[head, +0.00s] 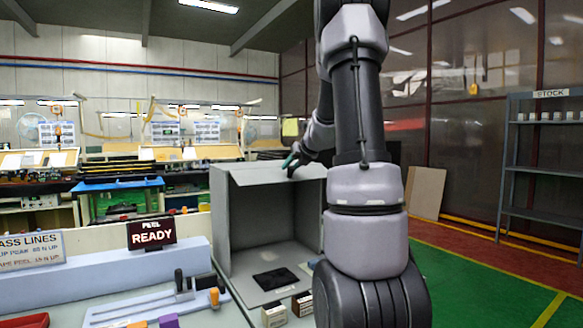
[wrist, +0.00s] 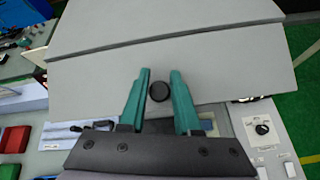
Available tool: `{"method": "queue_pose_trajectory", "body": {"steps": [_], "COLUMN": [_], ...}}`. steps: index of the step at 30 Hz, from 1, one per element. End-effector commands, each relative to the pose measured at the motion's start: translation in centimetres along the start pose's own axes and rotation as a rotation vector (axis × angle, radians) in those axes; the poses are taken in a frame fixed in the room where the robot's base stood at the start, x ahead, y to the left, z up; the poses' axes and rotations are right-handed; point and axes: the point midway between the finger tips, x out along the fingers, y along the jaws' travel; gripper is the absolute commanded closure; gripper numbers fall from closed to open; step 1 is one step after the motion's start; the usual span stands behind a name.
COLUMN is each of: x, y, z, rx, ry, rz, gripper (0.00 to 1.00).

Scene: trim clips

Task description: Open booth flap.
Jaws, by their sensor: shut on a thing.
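The grey booth (head: 221,225) stands on the bench in the head view, left of my arm. Its front is open, and a black pad (head: 275,279) lies on its floor. The grey flap (head: 258,175) is raised at the top of the booth. In the wrist view the flap (wrist: 230,65) fills the upper middle and carries a round black knob (wrist: 158,91). My gripper (wrist: 160,72) has its two teal fingers on either side of the knob, shut on it. In the head view my gripper (head: 291,164) is at the flap's edge, partly hidden by my arm.
A "PEEL READY" sign (head: 151,233) stands left of the booth. Small boxes (head: 274,314) sit in front of it, and tools with upright handles (head: 183,283) lie to the left. A stock shelf (head: 545,165) stands at the right. Green floor (head: 470,285) is clear there.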

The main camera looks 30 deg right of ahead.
Motion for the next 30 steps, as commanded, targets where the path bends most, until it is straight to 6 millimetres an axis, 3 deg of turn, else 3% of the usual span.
{"method": "queue_pose_trajectory", "body": {"steps": [16,17,18,19,30], "x": [0.17,0.18,0.17,0.16,-0.33], "y": [0.62,0.62,0.59,0.55,0.22], "z": [-0.05,-0.06,-0.07,-0.07,-0.01], "rx": [-0.001,-0.001,-0.001,-0.001,-0.001], "ry": [0.002,0.002,0.002,0.002,0.000], "rz": [0.012,0.012,0.011,0.010,0.004], "gripper": [1.00,0.61,0.46,0.39,0.39]}}
